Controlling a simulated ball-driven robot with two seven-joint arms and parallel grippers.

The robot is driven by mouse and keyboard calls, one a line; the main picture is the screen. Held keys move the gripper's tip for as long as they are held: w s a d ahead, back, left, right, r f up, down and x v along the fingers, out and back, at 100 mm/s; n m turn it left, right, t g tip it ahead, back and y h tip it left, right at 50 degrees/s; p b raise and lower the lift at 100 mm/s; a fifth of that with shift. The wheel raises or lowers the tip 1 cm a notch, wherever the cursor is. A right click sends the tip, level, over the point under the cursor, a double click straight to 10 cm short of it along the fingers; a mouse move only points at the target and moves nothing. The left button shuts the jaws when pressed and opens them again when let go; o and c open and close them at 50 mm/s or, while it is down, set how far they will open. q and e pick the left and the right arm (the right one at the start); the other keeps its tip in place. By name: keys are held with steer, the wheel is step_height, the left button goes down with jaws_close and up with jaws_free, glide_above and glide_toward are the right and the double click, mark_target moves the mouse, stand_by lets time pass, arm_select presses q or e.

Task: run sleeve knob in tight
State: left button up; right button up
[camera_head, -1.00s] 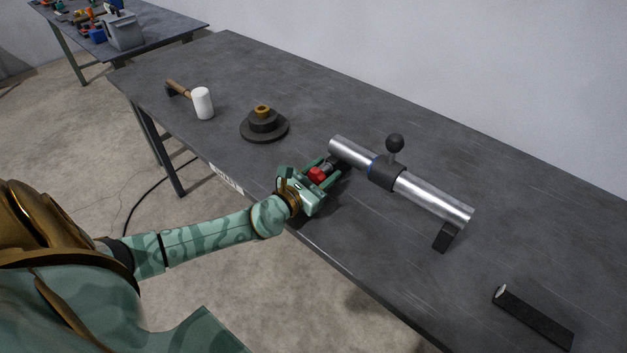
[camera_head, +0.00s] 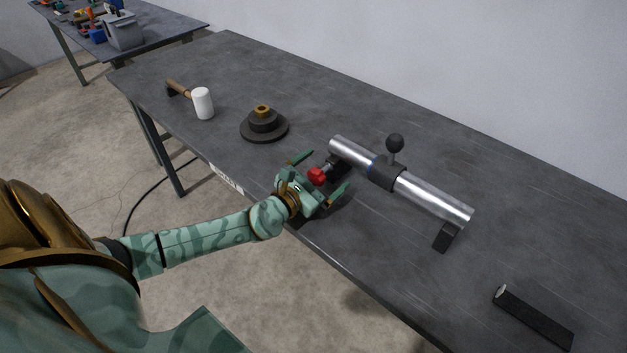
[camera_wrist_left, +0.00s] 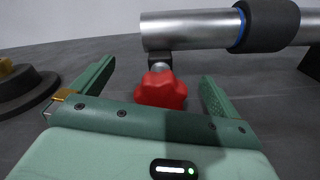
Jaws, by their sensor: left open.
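The red lobed knob (camera_head: 317,176) sits on a short metal stem at the near side of the left stand of the metal tube (camera_head: 436,201). A dark sleeve (camera_head: 385,172) with a ball-ended lever (camera_head: 395,144) and a blue ring at its left edge is around the tube. My left gripper (camera_head: 322,173) is open, with a finger on each side of the knob and apart from it. In the left wrist view the red knob (camera_wrist_left: 161,89) stands between the spread fingers, below the tube (camera_wrist_left: 188,29). My right gripper is not in view.
A stepped dark pulley (camera_head: 263,127) with a brass centre and a white-headed mallet (camera_head: 202,103) lie to the left on the table (camera_head: 500,190). A black bar (camera_head: 533,318) lies at the front right. A second table (camera_head: 160,22) stands behind left.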

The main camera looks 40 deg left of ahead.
mark_target(313, 181)
arm_select(q)
steer(key=s, duration=0.6)
steer(key=shift+s+a+p, duration=0.25)
steer(key=shift+p, duration=0.05)
steer(key=shift+s, duration=0.1)
